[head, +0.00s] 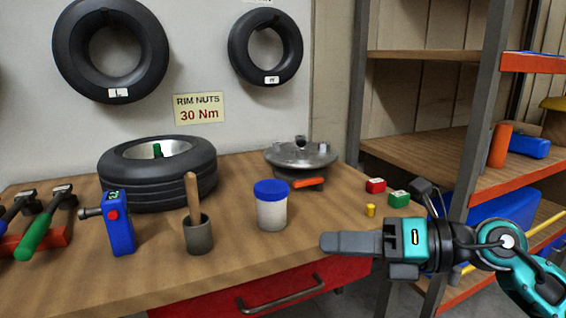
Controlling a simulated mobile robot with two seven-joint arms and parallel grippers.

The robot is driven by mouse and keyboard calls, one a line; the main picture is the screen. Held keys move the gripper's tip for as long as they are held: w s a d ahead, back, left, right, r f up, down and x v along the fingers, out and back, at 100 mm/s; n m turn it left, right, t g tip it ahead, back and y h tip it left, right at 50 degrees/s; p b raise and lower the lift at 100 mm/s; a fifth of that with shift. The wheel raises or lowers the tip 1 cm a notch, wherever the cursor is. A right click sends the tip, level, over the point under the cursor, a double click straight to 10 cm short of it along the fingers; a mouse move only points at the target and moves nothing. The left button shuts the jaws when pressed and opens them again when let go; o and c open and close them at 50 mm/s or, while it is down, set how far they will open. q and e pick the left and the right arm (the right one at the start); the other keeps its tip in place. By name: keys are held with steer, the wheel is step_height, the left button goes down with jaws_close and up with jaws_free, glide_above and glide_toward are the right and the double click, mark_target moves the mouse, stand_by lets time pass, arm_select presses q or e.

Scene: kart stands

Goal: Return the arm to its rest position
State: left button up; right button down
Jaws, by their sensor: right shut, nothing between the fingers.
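My right gripper (348,243) is at the lower right in the head view, in front of the workbench's right edge. Its fingers are together, point left and hold nothing. The teal and black right arm (530,275) comes in from the lower right corner. My left gripper is not in view.
The wooden workbench (150,265) bears a tyre (160,185), a blue tool (119,225), a grey pot (198,236), a blue-lidded jar (271,207), a metal disc (300,156) and small blocks (398,198). A shelf rack (430,150) stands right, close behind my right arm.

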steer(key=d+f+m+t+h, duration=0.35)
steer(key=f+m+t, duration=0.35)
steer(key=m, duration=0.8)
steer(key=d+f+m+t+h, duration=0.2)
steer(key=f+m+t+h, duration=0.4)
steer(key=m, duration=0.8)
steer(key=s+d+f+m+g+h+p, duration=0.15)
steer(key=s+f+m+g, duration=0.35)
steer(key=f, duration=0.5)
steer(key=s+f+m+g+h, duration=0.2)
steer(key=s+f+m, duration=0.3)
steer(key=s+f, duration=0.3)
arm_select(q)
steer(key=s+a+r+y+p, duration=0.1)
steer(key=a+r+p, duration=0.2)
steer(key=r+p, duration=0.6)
steer(key=p, duration=0.3)
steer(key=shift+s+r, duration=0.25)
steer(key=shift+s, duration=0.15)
arm_select(e)
step_height(320, 180, up, 8)
steer(key=d, duration=0.2)
steer(key=shift+s+d+f+h, duration=0.15)
steer(key=shift+d+h, duration=0.25)
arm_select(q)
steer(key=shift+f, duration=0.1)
